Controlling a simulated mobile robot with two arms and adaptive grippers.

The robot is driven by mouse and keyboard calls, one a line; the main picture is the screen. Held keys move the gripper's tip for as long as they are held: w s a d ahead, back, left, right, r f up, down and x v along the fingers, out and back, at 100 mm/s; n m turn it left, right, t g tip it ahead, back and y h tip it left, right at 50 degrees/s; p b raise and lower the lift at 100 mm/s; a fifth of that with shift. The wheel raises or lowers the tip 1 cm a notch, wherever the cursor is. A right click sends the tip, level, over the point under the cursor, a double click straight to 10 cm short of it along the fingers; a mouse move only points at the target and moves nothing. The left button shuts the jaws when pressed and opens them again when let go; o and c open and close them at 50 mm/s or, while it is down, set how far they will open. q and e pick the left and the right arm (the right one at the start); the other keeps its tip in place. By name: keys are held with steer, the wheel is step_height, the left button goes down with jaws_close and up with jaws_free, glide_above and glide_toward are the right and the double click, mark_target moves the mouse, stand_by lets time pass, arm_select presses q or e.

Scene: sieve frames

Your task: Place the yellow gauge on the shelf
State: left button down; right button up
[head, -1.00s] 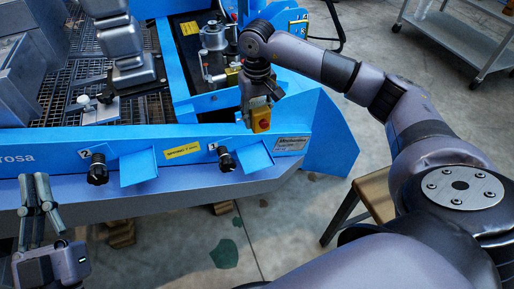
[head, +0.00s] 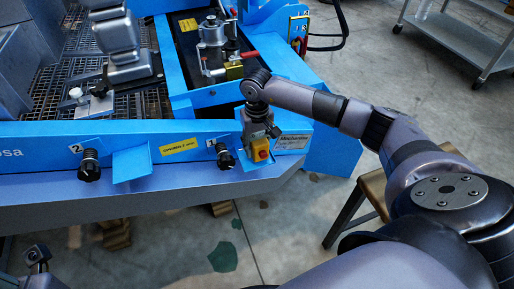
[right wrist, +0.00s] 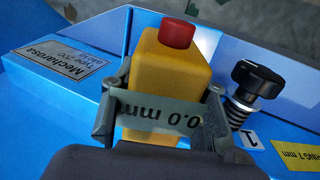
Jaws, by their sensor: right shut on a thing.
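The yellow gauge (head: 261,150) has a red button on top and a "0.0 mm" strip across its face. It also shows in the right wrist view (right wrist: 172,70). My right gripper (right wrist: 163,112) is shut on it, one finger on each side. In the head view, the gripper and gauge are over the small blue shelf (head: 250,168) beside knob 1, hiding most of it. I cannot tell whether the gauge touches the shelf. My left gripper (head: 38,256) is at the lower left edge, mostly cut off; its opening is unclear.
Black knob 1 (head: 225,158) stands close left of the gauge and shows in the right wrist view (right wrist: 258,80). Another blue shelf (head: 131,165) sits beside knob 2 (head: 89,166). A metal nameplate (head: 292,142) is just right of the gripper.

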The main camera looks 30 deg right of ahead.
steer(key=shift+w+f, duration=0.1)
steer(key=shift+f, duration=0.4)
steer(key=shift+f, duration=0.15)
steer(key=o, duration=1.4)
steer(key=shift+o, duration=0.2)
